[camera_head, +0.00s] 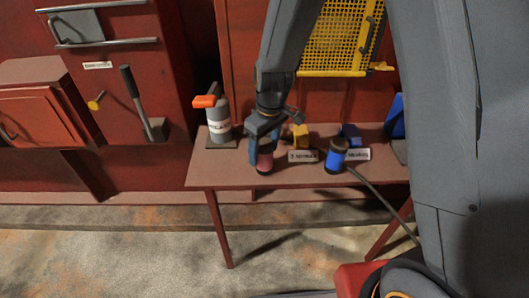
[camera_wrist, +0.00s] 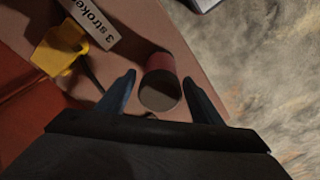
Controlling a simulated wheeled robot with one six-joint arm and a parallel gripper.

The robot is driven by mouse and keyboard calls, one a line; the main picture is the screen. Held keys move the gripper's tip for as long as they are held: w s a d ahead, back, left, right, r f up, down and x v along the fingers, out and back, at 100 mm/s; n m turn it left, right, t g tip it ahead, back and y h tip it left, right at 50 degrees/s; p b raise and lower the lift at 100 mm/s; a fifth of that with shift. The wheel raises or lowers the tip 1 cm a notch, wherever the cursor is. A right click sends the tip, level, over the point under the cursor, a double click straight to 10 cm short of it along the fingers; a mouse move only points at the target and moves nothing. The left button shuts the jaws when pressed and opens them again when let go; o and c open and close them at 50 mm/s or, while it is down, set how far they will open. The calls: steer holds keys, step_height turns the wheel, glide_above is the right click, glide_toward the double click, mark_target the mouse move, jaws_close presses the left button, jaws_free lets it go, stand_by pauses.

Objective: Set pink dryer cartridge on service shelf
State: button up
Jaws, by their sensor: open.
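The pink dryer cartridge (camera_head: 265,160) is a short pink cylinder with a dark end, and it stands on the brown service shelf (camera_head: 222,174). In the wrist view the cartridge (camera_wrist: 161,80) lies between the two fingers of my gripper (camera_wrist: 166,88), with its dark end towards the camera. My gripper (camera_head: 262,145) is open and comes down over the cartridge from above, with a gap visible beside the fingers. In the head view the gripper hides the cartridge's upper part.
A blue cylinder with a dark top (camera_head: 336,156) stands on the shelf to the right. A grey canister with an orange handle (camera_head: 218,122) stands to the left. A yellow part (camera_head: 299,134) and a label reading "3 strokes" (camera_wrist: 88,24) are close by. A yellow mesh guard (camera_head: 340,38) hangs behind.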

steer(key=r, duration=0.3)
steer(key=r+b, duration=0.1)
steer(key=r, duration=0.3)
steer(key=s+d+r+b, duration=0.1)
steer(key=r, duration=0.2)
steer(key=shift+r, duration=0.4)
steer(key=s+d+f+m+h, duration=0.1)
steer(key=s+d+f+m, duration=0.2)
steer(key=s+d+m, duration=0.5)
steer(key=s+d, duration=0.5)
steer(key=d, duration=0.1)
steer(key=shift+s+d+f+m, duration=0.2)
steer(key=shift+s+d+m, duration=0.1)
steer(key=shift+s, duration=0.1)
